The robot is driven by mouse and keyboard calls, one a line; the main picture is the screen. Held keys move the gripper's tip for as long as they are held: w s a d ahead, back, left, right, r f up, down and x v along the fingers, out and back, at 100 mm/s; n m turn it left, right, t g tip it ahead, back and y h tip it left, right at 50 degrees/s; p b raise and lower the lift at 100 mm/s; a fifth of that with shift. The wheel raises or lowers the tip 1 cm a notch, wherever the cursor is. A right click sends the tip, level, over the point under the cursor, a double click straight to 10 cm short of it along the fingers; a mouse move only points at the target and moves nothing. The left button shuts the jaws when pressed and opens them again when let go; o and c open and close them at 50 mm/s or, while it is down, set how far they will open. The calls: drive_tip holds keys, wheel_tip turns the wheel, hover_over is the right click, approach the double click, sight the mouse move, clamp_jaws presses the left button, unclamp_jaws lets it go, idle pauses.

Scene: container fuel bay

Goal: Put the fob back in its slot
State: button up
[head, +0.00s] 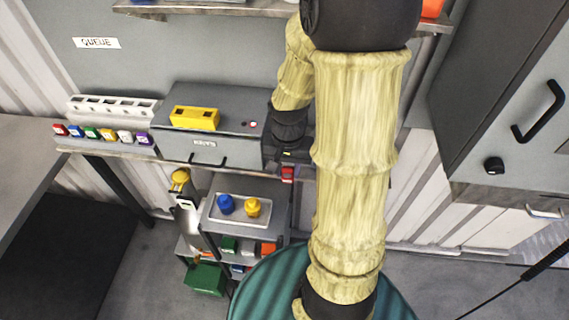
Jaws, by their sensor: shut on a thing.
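My gripper (287,163) is in front of the right end of the grey cabinet, partly hidden by my own arm. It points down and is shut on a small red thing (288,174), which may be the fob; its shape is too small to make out. A white slotted rack (112,106) stands on the shelf at the left, with a row of several coloured tags (103,134) along its front. A yellow block (195,118) with dark openings sits on top of the grey cabinet, left of my gripper. I cannot tell which slot belongs to the fob.
The grey cabinet (228,151) has a handled front. Below it, a white tray (229,220) holds a blue knob (226,204) and a yellow one (252,207). A wall cabinet (497,95) hangs at the right. A shelf (215,10) runs above. Floor at lower left is clear.

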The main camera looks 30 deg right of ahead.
drive_tip(key=shift+s, duration=0.1)
drive_tip(key=shift+d, duration=0.1)
drive_tip(key=w+d+p, duration=0.1)
drive_tip(key=w+d, duration=0.5)
drive_tip(key=w, duration=0.4)
drive_tip(key=shift+d+f+p, duration=0.2)
drive_tip(key=shift+d+p, duration=0.15)
drive_tip(key=shift+p, duration=0.05)
idle(0.5)
idle(0.3)
drive_tip(key=shift+s+f, duration=0.1)
drive_tip(key=shift+f, duration=0.05)
idle(0.4)
drive_tip(key=shift+f+b, duration=0.35)
drive_tip(key=shift+f, duration=0.15)
drive_tip(key=shift+f, duration=0.15)
